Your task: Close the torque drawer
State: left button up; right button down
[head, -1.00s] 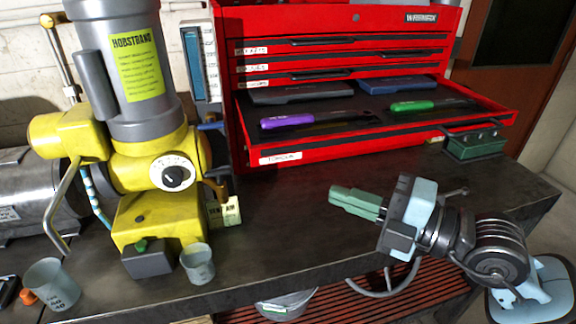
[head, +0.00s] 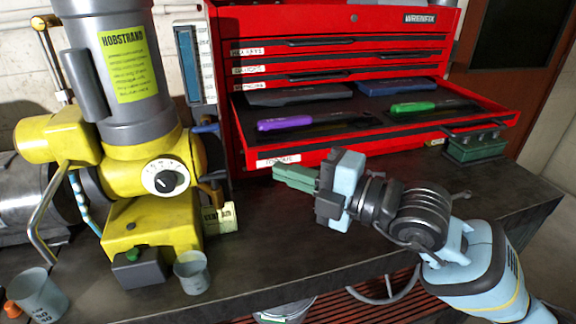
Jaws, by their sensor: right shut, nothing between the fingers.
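The torque drawer (head: 400,130) is the lowest drawer of the red tool chest (head: 340,20) and stands pulled out. My left gripper is not in view.
A yellow and grey Hobstrand machine (head: 150,225) stands at the left, with a grey cup (head: 192,272) before it. A green box (head: 475,147) is beside the drawer's right end. The dark bench top (head: 270,240) is clear between machine and arm.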

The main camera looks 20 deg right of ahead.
jog(key=shift+w, duration=0.85)
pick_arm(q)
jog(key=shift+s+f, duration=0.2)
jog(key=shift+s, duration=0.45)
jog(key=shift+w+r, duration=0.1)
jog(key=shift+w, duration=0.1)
